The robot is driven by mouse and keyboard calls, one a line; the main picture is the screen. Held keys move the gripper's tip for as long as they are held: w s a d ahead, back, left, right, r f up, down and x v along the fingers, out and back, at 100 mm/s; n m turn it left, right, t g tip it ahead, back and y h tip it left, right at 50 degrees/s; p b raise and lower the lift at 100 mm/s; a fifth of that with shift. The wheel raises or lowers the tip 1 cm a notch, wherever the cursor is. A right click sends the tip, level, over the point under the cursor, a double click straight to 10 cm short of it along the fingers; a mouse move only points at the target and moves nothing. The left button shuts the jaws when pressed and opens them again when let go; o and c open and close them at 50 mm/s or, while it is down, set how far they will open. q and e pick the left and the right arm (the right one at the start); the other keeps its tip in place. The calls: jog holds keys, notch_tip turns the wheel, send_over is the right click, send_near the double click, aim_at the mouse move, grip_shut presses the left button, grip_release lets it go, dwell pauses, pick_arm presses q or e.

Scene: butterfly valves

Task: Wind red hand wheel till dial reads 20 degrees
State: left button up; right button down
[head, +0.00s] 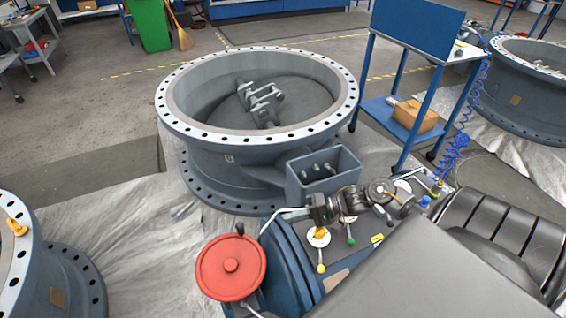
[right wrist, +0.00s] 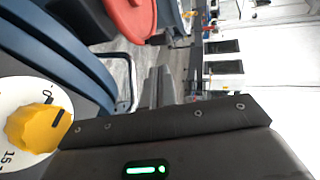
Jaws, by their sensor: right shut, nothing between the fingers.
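The red hand wheel (head: 231,270) lies at the bottom centre of the head view, with a black knob on its far rim. Part of it shows at the top of the right wrist view (right wrist: 132,17). The white dial with a yellow pointer knob (head: 319,236) is right of the wheel. In the right wrist view the dial (right wrist: 32,125) is cut off at the left edge; a 0 and a 15 show, but I cannot read an exact angle. My right gripper (head: 312,210) is shut and empty, behind the dial and apart from the wheel. My left gripper is out of view.
A large grey flanged valve body (head: 230,165) stands behind. A bent metal bar (head: 285,212) is close to my right gripper. A lever with a yellow ball (head: 320,268) sits beside the wheel. A blue cart (head: 400,110) stands at the right.

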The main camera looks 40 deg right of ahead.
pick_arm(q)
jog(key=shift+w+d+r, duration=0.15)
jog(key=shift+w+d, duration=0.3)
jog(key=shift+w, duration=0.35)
pick_arm(e)
jog(key=r+x, duration=0.1)
jog(key=x, duration=1.1)
jog(key=shift+a, duration=0.1)
